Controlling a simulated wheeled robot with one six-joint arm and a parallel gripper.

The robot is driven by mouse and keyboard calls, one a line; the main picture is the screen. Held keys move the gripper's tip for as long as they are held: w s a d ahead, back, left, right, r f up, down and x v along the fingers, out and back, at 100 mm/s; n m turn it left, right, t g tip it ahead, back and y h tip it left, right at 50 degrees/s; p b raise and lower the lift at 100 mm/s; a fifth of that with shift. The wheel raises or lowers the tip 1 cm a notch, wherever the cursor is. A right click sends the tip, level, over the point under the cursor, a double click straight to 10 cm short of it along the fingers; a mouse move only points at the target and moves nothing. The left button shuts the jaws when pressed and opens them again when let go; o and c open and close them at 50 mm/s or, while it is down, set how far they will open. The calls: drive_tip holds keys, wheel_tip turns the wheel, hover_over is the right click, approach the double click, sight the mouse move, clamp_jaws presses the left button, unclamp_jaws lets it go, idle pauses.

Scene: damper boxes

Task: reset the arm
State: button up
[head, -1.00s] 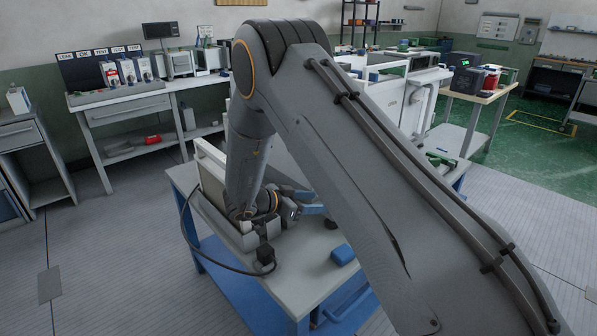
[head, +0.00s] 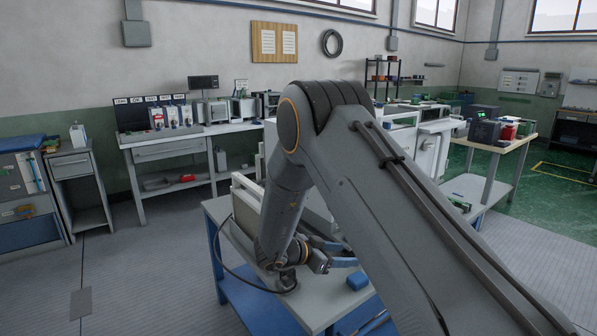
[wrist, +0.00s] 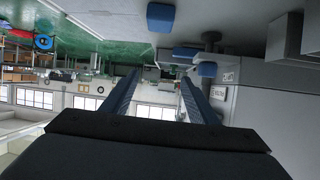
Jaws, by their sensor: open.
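My arm reaches across the head view, bent at the elbow, its lower part hanging down to a grey-topped table (head: 322,306) with a blue frame. My gripper (head: 345,255) is low over this table, partly hidden by my arm in the head view. In the wrist view, my gripper (wrist: 158,85) shows two blue fingers spread apart with nothing between them. A small blue block (head: 357,281) lies on the table to the right of my wrist. The wrist view is upside down and shows blue pieces near its top (wrist: 160,17).
A cream panel-like object (head: 246,192) stands on the table close behind my forearm. A bench (head: 180,143) with bottles and devices stands along the back wall. A white machine (head: 405,150) is behind my arm. Open floor (head: 140,260) lies to the left.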

drive_tip(key=w+a+r+n+t+y, duration=0.1)
drive_tip(key=w+r+n+t+y, duration=0.25)
drive_tip(key=r+y, duration=0.2)
drive_tip(key=s+a+r+n+g+y, duration=0.1)
drive_tip(key=s+r+n+y, duration=0.1)
drive_tip(key=s+n+y, duration=0.25)
drive_tip(key=s+d+n+g, duration=0.1)
drive_tip(key=s+d+g, duration=0.1)
drive_tip(key=s, duration=0.8)
drive_tip(key=s+d+n+g+y, duration=0.1)
drive_tip(key=s+d+n+g, duration=0.1)
drive_tip(key=s, duration=0.9)
drive_tip(key=s+d+n+g, duration=0.1)
drive_tip(key=s+d+g, duration=0.3)
drive_tip(key=s, duration=0.7)
drive_tip(key=shift+d+r+g+y, duration=0.15)
drive_tip(key=shift+g+y, duration=0.15)
drive_tip(key=shift+g, duration=0.15)
drive_tip(key=shift+c, duration=0.2)
